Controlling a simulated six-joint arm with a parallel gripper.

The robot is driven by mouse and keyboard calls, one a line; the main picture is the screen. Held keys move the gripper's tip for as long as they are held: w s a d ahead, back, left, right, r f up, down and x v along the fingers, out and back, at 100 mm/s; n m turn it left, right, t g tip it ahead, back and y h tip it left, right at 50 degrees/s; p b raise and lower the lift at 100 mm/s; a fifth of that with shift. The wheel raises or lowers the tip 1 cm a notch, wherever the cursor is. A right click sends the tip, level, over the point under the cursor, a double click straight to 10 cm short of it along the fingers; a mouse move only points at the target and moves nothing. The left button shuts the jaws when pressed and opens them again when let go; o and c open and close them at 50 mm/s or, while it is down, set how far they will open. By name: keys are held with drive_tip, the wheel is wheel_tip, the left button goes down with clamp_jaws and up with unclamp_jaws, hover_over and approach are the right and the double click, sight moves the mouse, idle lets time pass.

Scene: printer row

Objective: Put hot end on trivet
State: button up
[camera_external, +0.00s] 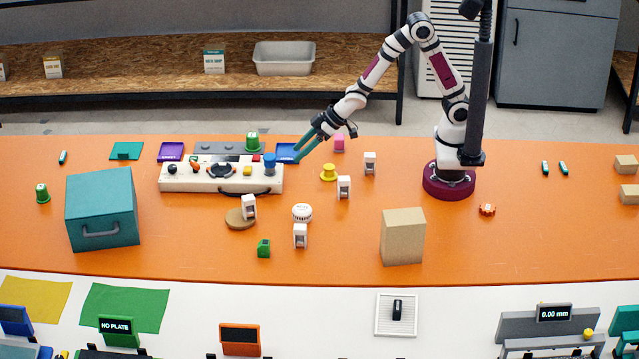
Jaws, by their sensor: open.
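A round brown disc (234,218), which looks like the trivet, lies on the orange table left of centre. A small white block with a dark face (249,205) stands on or right against it; I cannot tell which. Similar white blocks stand at the middle (344,187), farther back (370,163) and nearer the front (300,235). I cannot tell which small part is the hot end. My gripper (299,151), with teal fingers, is open over the area by the blue tray (287,153), right of the blue spool (269,162). Nothing shows between its fingers.
A white control panel (210,183) with knobs stands left of my gripper. A teal box with a handle (103,208) is at the left, and a cardboard box (402,236) at front centre. A yellow spool (328,172) stands mid-table. The table's right part is mostly clear.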

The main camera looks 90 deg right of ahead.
drive_tip(key=s+d+r+m+g, duration=0.1)
drive_tip(key=s+r+m+g, duration=0.1)
drive_tip(key=s, duration=0.9)
drive_tip(key=s+d+r+m+g, duration=0.1)
drive_tip(key=s+g, duration=0.3)
drive_tip(key=s, duration=0.6)
drive_tip(key=s+d+r+m+g, duration=0.1)
drive_tip(key=s+r+m+g, duration=0.1)
drive_tip(key=s, duration=0.9)
wheel_tip(320, 180, up, 2)
drive_tip(key=shift+s+d+m+g, duration=0.3)
drive_tip(key=shift+m+g, duration=0.1)
drive_tip(key=shift+m, duration=0.2)
